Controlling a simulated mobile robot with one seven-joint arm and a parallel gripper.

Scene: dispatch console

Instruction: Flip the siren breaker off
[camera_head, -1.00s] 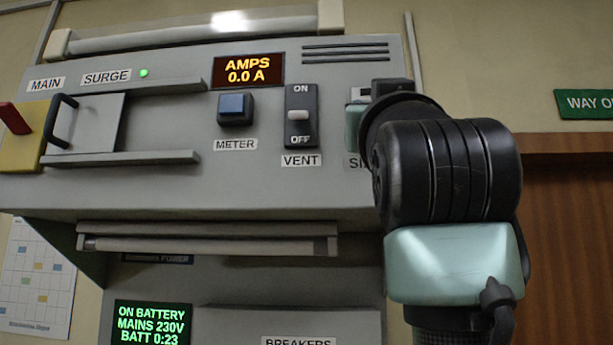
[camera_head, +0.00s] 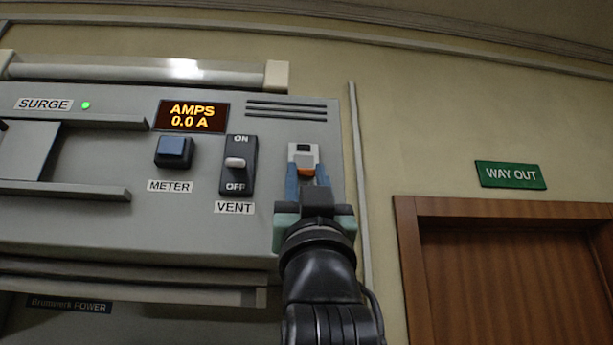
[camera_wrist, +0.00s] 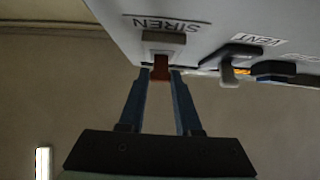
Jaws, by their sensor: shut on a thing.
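The siren breaker (camera_head: 304,154) is a small pale housing with a dark slot and an orange toggle (camera_head: 306,171), at the right end of the console panel. In the wrist view the breaker (camera_wrist: 163,38) sits by its SIREN label (camera_wrist: 167,24), which appears upside down, with the red-orange toggle (camera_wrist: 160,72) between my fingertips. My gripper (camera_head: 306,178) reaches up from below; its blue fingers are closed on the toggle's two sides. It also shows in the wrist view (camera_wrist: 160,76). The SIREN label is hidden by my gripper in the head view.
To the left on the panel are the vent switch (camera_head: 236,164), the blue meter button (camera_head: 174,151) and the amps display (camera_head: 191,116) reading 0.0 A. A ledge (camera_head: 130,283) juts out below.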

